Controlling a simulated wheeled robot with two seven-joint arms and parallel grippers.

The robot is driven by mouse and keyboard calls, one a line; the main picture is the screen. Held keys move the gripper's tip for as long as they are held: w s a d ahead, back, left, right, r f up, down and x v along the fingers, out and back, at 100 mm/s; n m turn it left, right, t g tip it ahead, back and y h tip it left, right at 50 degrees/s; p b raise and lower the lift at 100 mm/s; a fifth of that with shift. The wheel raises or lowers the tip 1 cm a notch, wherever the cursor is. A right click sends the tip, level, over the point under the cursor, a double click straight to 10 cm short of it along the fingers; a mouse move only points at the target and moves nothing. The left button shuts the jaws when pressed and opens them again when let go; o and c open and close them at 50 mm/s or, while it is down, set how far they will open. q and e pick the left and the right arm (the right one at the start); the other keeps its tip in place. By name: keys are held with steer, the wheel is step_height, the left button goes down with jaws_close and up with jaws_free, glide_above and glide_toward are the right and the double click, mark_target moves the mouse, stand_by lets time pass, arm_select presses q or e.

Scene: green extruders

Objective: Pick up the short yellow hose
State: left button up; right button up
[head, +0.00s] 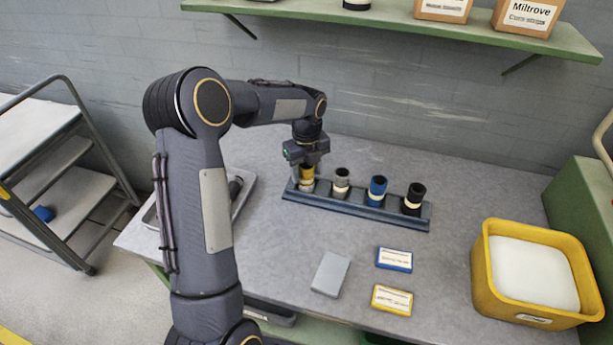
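The short yellow hose (307,173) stands upright at the left end of a dark blue-grey rack (396,218) on the table, with a pale band near its foot. My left gripper (307,163) points down right over the yellow hose, at its top. The gripper body hides the hose's upper end, and the fingers are too small and dark to show whether they are open or closed on it. My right gripper is not in view.
Grey (341,182), blue (377,188) and black (414,195) hoses stand in the same rack to the right. In front lie a grey block (330,273), a blue box (394,259) and a yellow box (392,300). A yellow bin (485,281) stands right. A green shelf (370,14) hangs above.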

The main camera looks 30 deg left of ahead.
arm_select(q)
steer(key=c, duration=0.9)
steer(key=shift+o, duration=0.2)
steer(key=shift+r, duration=0.15)
